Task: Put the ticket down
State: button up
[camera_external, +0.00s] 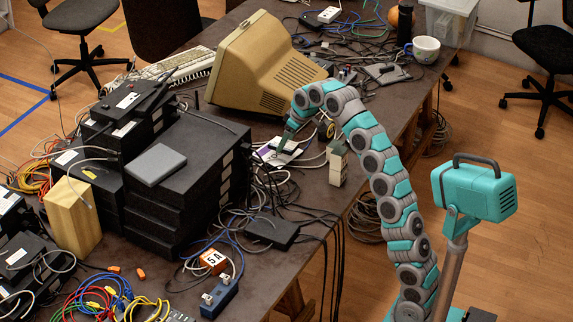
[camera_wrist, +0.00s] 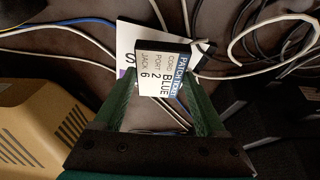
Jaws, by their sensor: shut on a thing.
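The ticket (camera_wrist: 163,66) is a small white card with a blue "PATCH TICKET" band and the text "CORD BLUE, PORT 2, JACK 6". My gripper (camera_wrist: 161,82) has green fingers and is shut on the ticket from both sides. A larger white card (camera_wrist: 128,40) with a dark letter and a purple edge lies behind the ticket; I cannot tell how far apart they are. In the external view my gripper (camera_external: 283,147) is low over the dark table (camera_external: 262,268), at this white card (camera_external: 271,157), beside the beige monitor. The ticket is hard to make out there.
The beige monitor (camera_external: 264,63) stands close behind my gripper. Stacked black boxes (camera_external: 190,185) stand to the left, and loose cables lie around the card. A small beige block (camera_external: 337,166) stands to the right. A blue box (camera_external: 219,298) sits near the front.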

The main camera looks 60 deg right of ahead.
aim_at(288, 146)
jog(key=shift+f, duration=1.55)
jog(key=shift+f, duration=0.2)
jog(key=o, duration=1.5)
jog(key=shift+r, duration=0.1)
jog(key=v, duration=1.2)
jog(key=shift+r+p, duration=0.1)
jog(key=shift+p, duration=0.3)
